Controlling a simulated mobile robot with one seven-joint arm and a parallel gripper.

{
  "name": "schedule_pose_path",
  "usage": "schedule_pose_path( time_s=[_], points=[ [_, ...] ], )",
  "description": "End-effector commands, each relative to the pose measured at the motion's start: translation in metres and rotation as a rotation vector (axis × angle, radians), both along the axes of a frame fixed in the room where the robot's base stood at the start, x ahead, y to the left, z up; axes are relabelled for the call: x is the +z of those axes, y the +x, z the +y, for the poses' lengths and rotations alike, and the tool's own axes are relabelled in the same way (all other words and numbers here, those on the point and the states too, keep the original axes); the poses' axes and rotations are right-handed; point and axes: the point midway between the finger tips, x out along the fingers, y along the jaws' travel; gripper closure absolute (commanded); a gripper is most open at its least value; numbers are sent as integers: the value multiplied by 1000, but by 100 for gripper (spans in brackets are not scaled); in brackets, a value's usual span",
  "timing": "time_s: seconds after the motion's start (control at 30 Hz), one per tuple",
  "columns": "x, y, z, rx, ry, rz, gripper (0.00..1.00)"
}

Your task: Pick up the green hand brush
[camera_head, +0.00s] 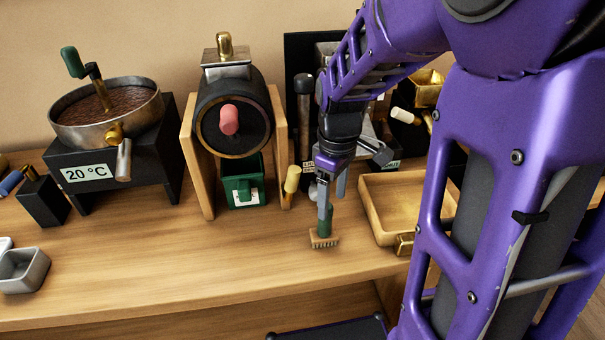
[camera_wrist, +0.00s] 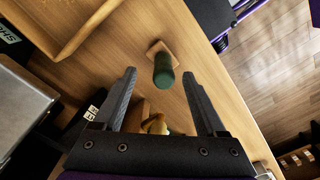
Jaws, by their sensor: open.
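The green hand brush stands upright on the wooden bench, with its green handle (camera_head: 325,222) up and its tan bristle block (camera_head: 323,241) down. In the wrist view its handle (camera_wrist: 163,72) points toward the camera and appears between the fingertips. My gripper (camera_head: 331,193) is open, pointing down at the brush, and a finger hides part of the handle in the head view. The wrist view shows both fingers (camera_wrist: 159,80) spread apart with nothing held. Whether the fingertips reach down beside the handle is hard to tell.
A wooden tray (camera_head: 385,236) lies close to the right of the brush. A wood-framed drum machine (camera_head: 234,110) with a green drawer stands behind left, and a pan machine (camera_head: 110,150) reading 20 °C is farther left. The bench front (camera_head: 200,285) is clear.

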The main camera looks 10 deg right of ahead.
Motion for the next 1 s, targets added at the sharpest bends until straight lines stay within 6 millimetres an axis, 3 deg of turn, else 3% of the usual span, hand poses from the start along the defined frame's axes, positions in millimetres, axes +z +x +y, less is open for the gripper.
schedule_pose_path(
  time_s=[0.23,0.5,0.8,0.83,1.0],
  points=[
    [-18,0,3,1,0,3,26],
    [-56,1,11,-1,0,3,26],
    [-62,1,11,0,0,0,26],
    [-62,1,11,0,0,0,28],
    [-62,1,10,0,0,0,59]
  ],
)
